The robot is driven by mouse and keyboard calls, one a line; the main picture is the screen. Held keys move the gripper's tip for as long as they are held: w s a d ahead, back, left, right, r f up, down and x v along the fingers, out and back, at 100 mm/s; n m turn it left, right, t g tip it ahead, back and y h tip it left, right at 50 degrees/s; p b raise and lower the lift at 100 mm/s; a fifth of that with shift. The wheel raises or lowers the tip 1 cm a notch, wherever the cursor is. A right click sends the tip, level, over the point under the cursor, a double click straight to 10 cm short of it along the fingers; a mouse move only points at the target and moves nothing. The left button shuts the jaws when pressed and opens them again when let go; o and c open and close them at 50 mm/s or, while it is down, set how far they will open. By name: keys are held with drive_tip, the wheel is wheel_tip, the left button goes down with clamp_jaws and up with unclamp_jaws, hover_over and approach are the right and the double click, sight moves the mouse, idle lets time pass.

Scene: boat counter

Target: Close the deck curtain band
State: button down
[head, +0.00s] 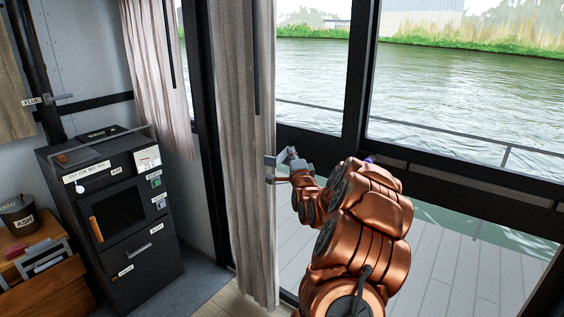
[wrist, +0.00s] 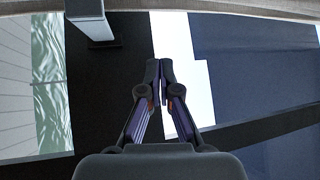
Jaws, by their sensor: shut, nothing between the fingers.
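The long beige deck curtain (head: 240,130) hangs gathered in a narrow column at the left side of the large glass opening. A small grey tab (head: 270,165) sits at its right edge, about mid-height. My gripper (head: 287,155) is beside that edge, close to the tab; I cannot tell whether they touch. In the wrist view my gripper (wrist: 159,68) is shut and empty, its fingertips together. A pale grey block (wrist: 88,22), probably the tab, is above and left of the fingertips there. A beige strip, likely the curtain (wrist: 200,5), runs along the top edge. No separate band is clear.
A black stove (head: 120,205) stands left of the curtain. A pale curtain (head: 158,75) hangs above it. A wooden unit (head: 45,290) with an ash tin (head: 20,215) is at far left. A dark window post (head: 358,75) rises behind my arm. Deck and water lie outside.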

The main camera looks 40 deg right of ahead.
drive_tip(key=s+a+f+n+y+p, duration=0.1)
drive_tip(key=s+a+f+y+p, duration=0.2)
drive_tip(key=s+f, duration=0.45)
drive_tip(key=y+p, duration=0.2)
approach(278, 162)
drive_tip(key=w+d, duration=0.3)
drive_tip(key=d, duration=0.1)
drive_tip(key=shift+w+a+r+p, duration=0.15)
drive_tip(key=shift+w+a+p, duration=0.3)
drive_tip(key=shift+w+a, duration=0.35)
drive_tip(key=shift+w+a+g+h, duration=0.2)
drive_tip(key=shift+w+g+h, duration=0.1)
drive_tip(key=shift+w, duration=0.35)
